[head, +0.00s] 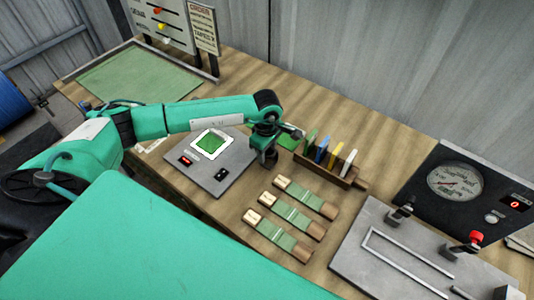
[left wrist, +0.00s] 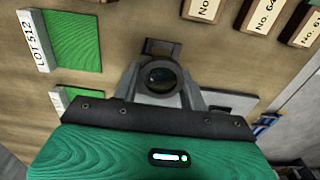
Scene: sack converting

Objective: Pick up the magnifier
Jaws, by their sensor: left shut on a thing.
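My left gripper (head: 265,143) is over the wooden bench, just left of the small wooden rack. In the left wrist view its two grey fingers (left wrist: 160,85) are closed around the magnifier (left wrist: 161,75), a small dark piece with a round lens and a squarish dark part beyond it. In the head view the magnifier is hard to tell from the dark gripper. I cannot tell whether it touches the bench. My right gripper is out of view.
A wooden rack (head: 330,172) with coloured cards stands right of the gripper. A grey device with a green screen (head: 210,143) lies to its left. Several green samples with labelled wooden ends (head: 285,222) lie in front. A grey plate (head: 385,245) and a dial panel (head: 455,183) are at right.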

